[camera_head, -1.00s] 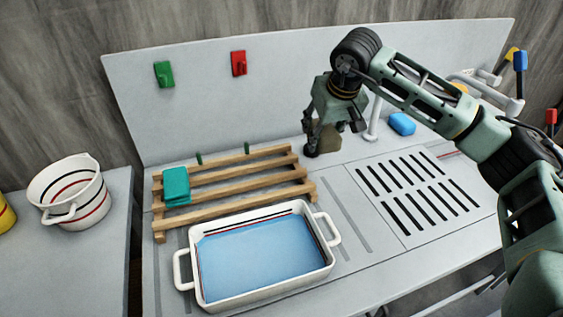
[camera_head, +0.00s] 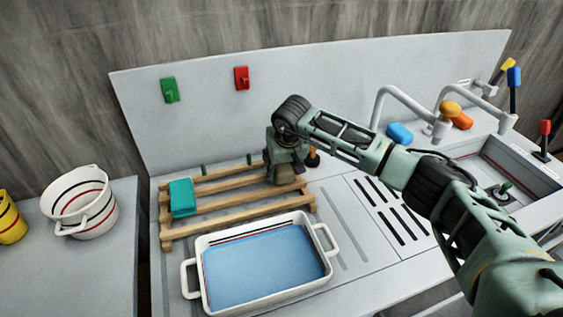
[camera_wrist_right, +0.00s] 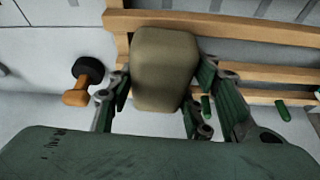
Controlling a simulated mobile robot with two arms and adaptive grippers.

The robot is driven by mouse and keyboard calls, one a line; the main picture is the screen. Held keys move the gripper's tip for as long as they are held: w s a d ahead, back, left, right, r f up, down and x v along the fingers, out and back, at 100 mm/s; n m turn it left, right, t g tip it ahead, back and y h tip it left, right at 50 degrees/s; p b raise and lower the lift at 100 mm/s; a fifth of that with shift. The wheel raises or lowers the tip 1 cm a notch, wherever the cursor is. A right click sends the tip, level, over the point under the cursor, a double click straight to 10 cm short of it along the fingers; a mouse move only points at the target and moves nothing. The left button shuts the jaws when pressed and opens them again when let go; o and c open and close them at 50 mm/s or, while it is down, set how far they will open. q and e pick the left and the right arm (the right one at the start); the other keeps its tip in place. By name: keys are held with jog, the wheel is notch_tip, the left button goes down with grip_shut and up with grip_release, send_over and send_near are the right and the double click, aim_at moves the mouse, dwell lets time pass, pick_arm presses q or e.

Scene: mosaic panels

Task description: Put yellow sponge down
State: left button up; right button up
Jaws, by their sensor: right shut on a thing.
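My right gripper (camera_head: 283,170) is over the right part of the wooden slatted rack (camera_head: 235,203). In the wrist view the right gripper (camera_wrist_right: 160,90) is shut on a dull yellow-tan sponge (camera_wrist_right: 165,65), with a finger on each side. The sponge is in front of the rack's slats (camera_wrist_right: 245,27) there; I cannot tell whether it touches them. In the head view the gripper hides most or all of the sponge. A teal sponge (camera_head: 182,197) lies on the left part of the rack. My left gripper is not in view.
A white handled tray of blue water (camera_head: 262,272) stands in front of the rack. An orange-handled object with a black end (camera_wrist_right: 84,82) is beside the gripper. A white pot (camera_head: 84,203) is far left.

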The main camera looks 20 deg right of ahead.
jog(key=shift+f, duration=0.1)
jog(key=shift+f+b, duration=0.4)
jog(key=shift+b, duration=0.2)
jog(key=o, duration=1)
jog(key=shift+r, duration=0.1)
